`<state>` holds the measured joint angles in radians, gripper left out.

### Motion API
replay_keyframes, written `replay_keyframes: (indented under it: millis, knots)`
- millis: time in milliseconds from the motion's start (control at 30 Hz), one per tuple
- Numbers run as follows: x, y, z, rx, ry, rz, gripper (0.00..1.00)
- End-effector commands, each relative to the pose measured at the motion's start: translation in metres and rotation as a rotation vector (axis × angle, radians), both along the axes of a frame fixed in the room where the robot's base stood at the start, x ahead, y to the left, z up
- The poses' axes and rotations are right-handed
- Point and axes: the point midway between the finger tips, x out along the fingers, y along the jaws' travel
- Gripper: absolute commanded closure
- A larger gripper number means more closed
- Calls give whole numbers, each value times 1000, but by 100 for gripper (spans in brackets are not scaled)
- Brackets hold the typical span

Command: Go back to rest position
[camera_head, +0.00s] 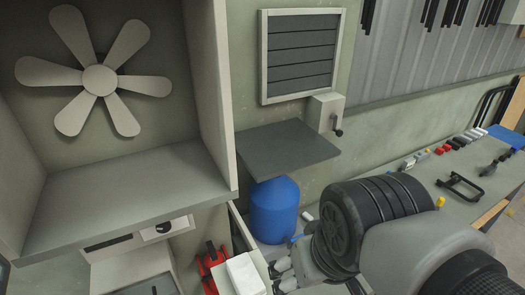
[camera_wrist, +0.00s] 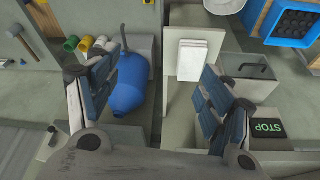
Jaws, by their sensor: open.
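My gripper (camera_wrist: 158,88) is open in the wrist view, its two padded fingers spread left and right with nothing held between them. In the head view my gripper (camera_head: 284,272) is partly visible low in the middle, at the end of my grey and black arm. It is near a blue tank (camera_head: 272,212) and a white block (camera_head: 245,274). In the wrist view the blue tank (camera_wrist: 127,88) appears beside the left finger, and the white block (camera_wrist: 194,62) lies beyond the fingers, toward the right. I cannot tell the exact gaps.
A grey wall shelf (camera_head: 285,150) juts out above the tank, below a louvred vent (camera_head: 300,55). A cabinet with a fan (camera_head: 100,80) fills the left. A workbench (camera_head: 425,172) with small tools runs right. A blue crate (camera_wrist: 260,20) and STOP sign (camera_wrist: 268,128) show right.

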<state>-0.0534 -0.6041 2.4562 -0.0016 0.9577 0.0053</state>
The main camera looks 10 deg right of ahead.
Motion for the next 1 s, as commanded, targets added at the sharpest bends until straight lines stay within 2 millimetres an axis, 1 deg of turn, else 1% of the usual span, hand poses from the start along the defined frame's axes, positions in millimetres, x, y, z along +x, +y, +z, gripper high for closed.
replay_keyframes:
  millis: [33,100,200,533,667,767,867,967,1000]
  knots:
    - [-9,-5,0,1,-29,-19,26]
    - [-17,-10,-2,1,-54,-37,26]
    - [-23,-13,-3,1,-74,-50,26]
    - [-24,-13,-4,0,-77,-51,26]
    - [-24,-13,-13,0,-76,-51,26]
    - [-24,-13,-30,0,-76,-51,26]
    - [-24,-13,-56,0,-76,-51,26]
    - [-24,-13,-89,0,-76,-51,26]
    - [-24,-13,-102,0,-76,-51,26]
